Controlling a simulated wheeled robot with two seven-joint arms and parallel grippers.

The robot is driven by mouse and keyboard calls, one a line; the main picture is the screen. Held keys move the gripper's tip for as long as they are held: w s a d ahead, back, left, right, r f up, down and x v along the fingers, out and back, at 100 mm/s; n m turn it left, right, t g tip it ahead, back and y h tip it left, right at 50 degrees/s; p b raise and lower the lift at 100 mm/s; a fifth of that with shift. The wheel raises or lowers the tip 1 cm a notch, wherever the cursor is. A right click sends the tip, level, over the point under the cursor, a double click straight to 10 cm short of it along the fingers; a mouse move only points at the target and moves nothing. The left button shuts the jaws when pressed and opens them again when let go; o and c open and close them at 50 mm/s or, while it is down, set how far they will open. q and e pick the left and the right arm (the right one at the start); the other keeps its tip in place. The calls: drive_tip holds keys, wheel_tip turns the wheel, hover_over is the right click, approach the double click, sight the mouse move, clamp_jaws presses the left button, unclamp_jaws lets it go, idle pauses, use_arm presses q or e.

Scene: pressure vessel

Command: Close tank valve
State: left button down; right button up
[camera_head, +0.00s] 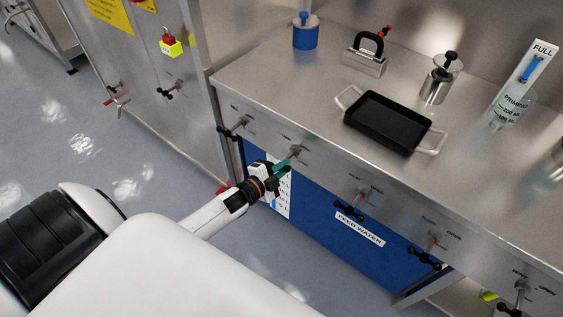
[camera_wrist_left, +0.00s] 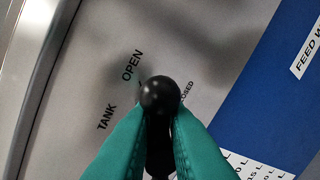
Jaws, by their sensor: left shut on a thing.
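The tank valve (camera_head: 295,150) is on the front panel of the steel bench, with its stem and part of its handle hidden by my gripper. My left gripper (camera_head: 284,164) is at this valve, its teal fingers shut on the handle. In the left wrist view, the black ball end of the valve handle (camera_wrist_left: 160,95) sits between the two teal fingertips (camera_wrist_left: 160,118). The printed words TANK and OPEN are left of the ball and CLOSED is to its right, partly covered. My right gripper is not in view.
Similar valves sit along the panel, one to the left (camera_head: 235,128) and others to the right (camera_head: 350,207). A blue FEED WATER panel (camera_head: 325,225) is below. A black tray (camera_head: 388,122) and several small items stand on the bench top. The floor at left is clear.

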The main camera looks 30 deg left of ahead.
use_arm(q)
drive_tip(key=m, duration=0.1)
drive_tip(key=m+y, duration=0.1)
drive_tip(key=m, duration=0.1)
drive_tip(key=d+m+b, duration=0.1)
drive_tip(key=shift+f+m, duration=0.25)
drive_tip(key=shift+m, duration=0.05)
drive_tip(key=shift+f, duration=0.1)
idle(0.4)
drive_tip(key=c, duration=1.5)
unclamp_jaws()
drive_tip(key=shift+w+d, duration=0.1)
drive_tip(key=shift+d, duration=0.05)
drive_tip(key=shift+s+a, duration=0.2)
drive_tip(key=d+v, duration=0.1)
drive_tip(key=v, duration=1)
drive_tip(key=shift+s+a, duration=0.2)
drive_tip(key=shift+s, duration=0.15)
